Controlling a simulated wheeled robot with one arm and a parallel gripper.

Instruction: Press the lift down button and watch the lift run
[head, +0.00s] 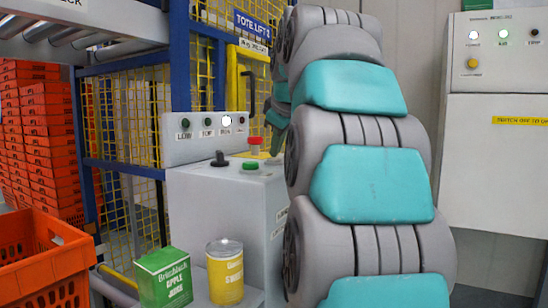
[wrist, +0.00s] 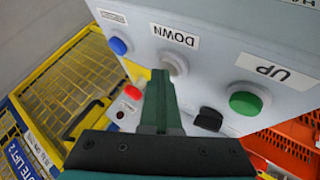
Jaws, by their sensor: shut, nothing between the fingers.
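The lift control box (wrist: 215,40) fills the upper part of the wrist view, upside down. Its pale grey button (wrist: 176,65) sits under a DOWN label. A green button (wrist: 246,101) sits by the UP label, and a blue button (wrist: 118,46) is at the far left. My gripper (wrist: 160,78) is shut and empty, its tips right beside the DOWN button. I cannot tell whether they touch it. In the head view the box (head: 215,205) shows its green button (head: 250,165), but my arm hides the DOWN button. The lift (head: 125,110) is a blue frame with yellow mesh.
A lamp panel (head: 200,140) behind the box has one bright white lamp (head: 226,121). A green carton (head: 164,277) and yellow can (head: 225,271) stand in front. An orange tote (head: 45,270) is at left. A white cabinet (head: 495,160) stands at right.

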